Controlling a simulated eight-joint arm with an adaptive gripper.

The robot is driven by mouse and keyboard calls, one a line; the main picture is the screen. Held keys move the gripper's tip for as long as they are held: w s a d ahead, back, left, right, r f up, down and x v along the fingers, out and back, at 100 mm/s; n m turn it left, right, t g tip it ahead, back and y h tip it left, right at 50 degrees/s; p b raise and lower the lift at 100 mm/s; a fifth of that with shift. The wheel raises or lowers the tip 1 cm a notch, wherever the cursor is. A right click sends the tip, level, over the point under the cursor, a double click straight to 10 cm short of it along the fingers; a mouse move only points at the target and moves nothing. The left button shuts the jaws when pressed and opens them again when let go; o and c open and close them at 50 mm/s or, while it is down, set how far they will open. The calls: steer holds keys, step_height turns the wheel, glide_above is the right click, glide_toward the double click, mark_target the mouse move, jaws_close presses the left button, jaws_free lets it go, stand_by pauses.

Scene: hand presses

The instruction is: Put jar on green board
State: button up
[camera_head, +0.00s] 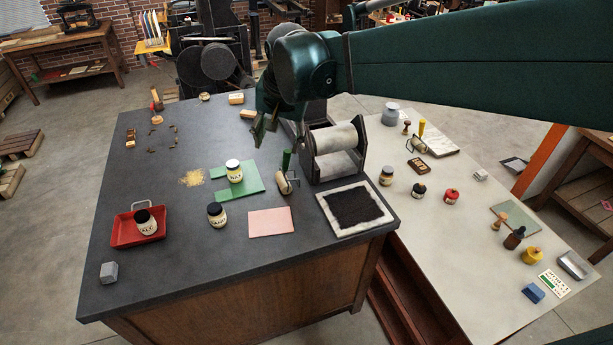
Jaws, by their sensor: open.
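A jar with a white lid (234,171) stands upright on the green board (252,181) in the middle of the dark table. A jar with a black lid (216,215) stands upright on the bare table in front of the board, apart from it. Another black-lidded jar (146,222) stands in the red tray (122,240) at the left. My gripper (265,130) is open and appears empty, above the table behind and to the right of the green board. Its fingertips are small in view.
A pink board (271,221) and a green-handled roller (283,180) lie right of the jars. The press rollers (335,150) and a black inked slab (354,206) stand further right. A grey cube (108,272) sits at the front left. The table's front middle is clear.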

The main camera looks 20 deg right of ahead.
steer(key=s+d+f+n+t, duration=0.1)
steer(key=s+n, duration=0.1)
steer(key=s, duration=0.5)
steer(key=s+d+f+n+t, duration=0.1)
steer(key=s+d+f+n, duration=0.1)
steer(key=s, duration=0.6)
steer(key=s+d+f+n+t, duration=0.1)
steer(key=s+f+n, duration=0.1)
steer(key=s, duration=0.5)
steer(key=shift+s+d+f+n, duration=0.2)
steer(key=shift+s+d+n, duration=0.1)
steer(key=shift+s+d, duration=0.05)
